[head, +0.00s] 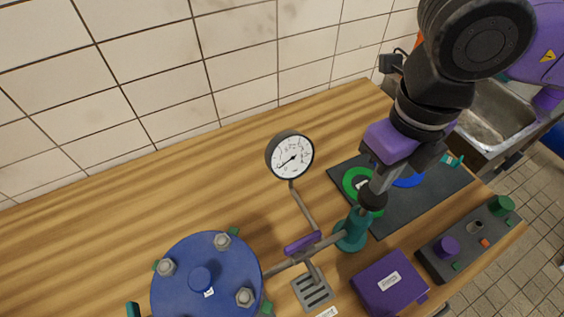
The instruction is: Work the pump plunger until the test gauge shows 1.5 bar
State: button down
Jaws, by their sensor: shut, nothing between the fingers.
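The test gauge (290,156) is a round white dial in a dark rim, on a grey pipe above the wooden bench. Its needle shows as a dark slanted line, but the numbers are too small to read. The pump (351,236) is a teal body beside the pipe, with a dark plunger knob (372,198) above it. My gripper (377,182) points down, shut and empty, right over the knob. Its fingertips look to be at the knob's top; I cannot tell whether they touch it. My gripper's fingers partly hide what lies behind.
A blue flanged lid (185,285) with bolts stands at the lower left. A purple valve handle (303,243) sits on the pipe. A dark mat (425,200) holds green and blue rings. A purple box (388,283) and a control box (470,240) stand right. The back-left bench is clear.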

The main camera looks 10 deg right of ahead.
jog(key=shift+f+b, duration=1.35)
jog(key=shift+b, duration=0.25)
dwell(6.4)
